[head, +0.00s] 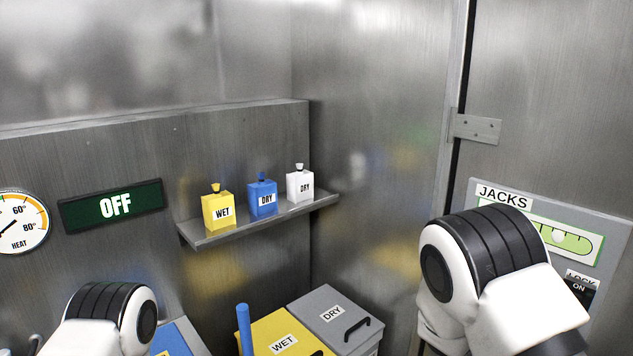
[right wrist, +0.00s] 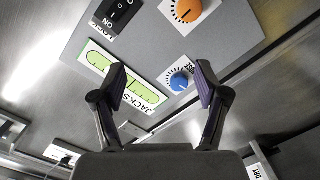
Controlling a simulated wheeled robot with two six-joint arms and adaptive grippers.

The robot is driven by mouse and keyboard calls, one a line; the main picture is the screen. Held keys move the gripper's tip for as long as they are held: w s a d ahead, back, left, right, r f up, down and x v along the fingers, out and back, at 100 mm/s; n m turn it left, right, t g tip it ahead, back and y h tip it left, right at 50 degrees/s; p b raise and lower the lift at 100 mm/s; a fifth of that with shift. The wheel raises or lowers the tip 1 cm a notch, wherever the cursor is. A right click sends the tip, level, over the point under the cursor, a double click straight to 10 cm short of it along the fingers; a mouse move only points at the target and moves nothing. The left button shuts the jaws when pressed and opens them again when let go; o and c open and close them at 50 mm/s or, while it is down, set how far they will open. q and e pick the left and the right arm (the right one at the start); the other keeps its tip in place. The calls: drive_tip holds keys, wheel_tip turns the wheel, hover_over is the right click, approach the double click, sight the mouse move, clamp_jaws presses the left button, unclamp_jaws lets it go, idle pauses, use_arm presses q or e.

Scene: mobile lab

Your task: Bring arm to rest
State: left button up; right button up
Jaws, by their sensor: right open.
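My right arm (head: 500,270) comes in at the lower right of the head view, in front of the jacks panel. Its gripper is outside that view. In the right wrist view my right gripper (right wrist: 160,88) is open, with nothing between its two fingers. Behind the fingers is the grey jacks panel (right wrist: 225,50) with a blue knob (right wrist: 180,80), an orange knob (right wrist: 187,10) and a black rocker switch (right wrist: 118,14). I cannot tell whether the fingers touch the panel. My left arm (head: 105,315) shows at the lower left of the head view; its gripper is not visible.
A metal shelf (head: 240,230) holds a yellow WET bottle (head: 217,205), a blue DRY bottle (head: 262,195) and a white DRY bottle (head: 300,183). Below stand a yellow WET bin (head: 262,332) and a grey DRY bin (head: 318,305). An OFF sign (head: 112,205) and heat gauge (head: 18,222) are on the left wall.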

drive_tip(key=s+f+n+g+y+b, duration=0.1)
drive_tip(key=s+f+g+y+b, duration=0.15)
drive_tip(key=s+f, duration=0.65)
drive_tip(key=s+f+n+g+y+b, duration=0.1)
drive_tip(key=s+f+n+y, duration=0.2)
drive_tip(key=f, duration=1.2)
use_arm(q)
wheel_tip(320, 180, down, 5)
drive_tip(key=shift+w+b, duration=0.15)
drive_tip(key=shift+b, duration=0.35)
use_arm(e)
drive_tip(key=s+a+f+m+g+y, duration=0.1)
drive_tip(key=s+a+f+g+y, duration=0.2)
drive_tip(key=s, duration=0.6)
drive_tip(key=s+a+f+m+g+y, duration=0.2)
drive_tip(key=s+a+f+g+y, duration=0.2)
drive_tip(key=s, duration=0.5)
drive_tip(key=shift+s+a+f+m+y, duration=0.25)
drive_tip(key=shift+a+f+y, duration=0.35)
drive_tip(key=shift+a, duration=0.6)
use_arm(q)
drive_tip(key=shift+w, duration=0.1)
use_arm(e)
drive_tip(key=shift+w+f, duration=0.15)
drive_tip(key=shift+f, duration=0.05)
use_arm(q)
drive_tip(key=shift+d, duration=0.1)
use_arm(e)
drive_tip(key=shift+d, duration=0.1)
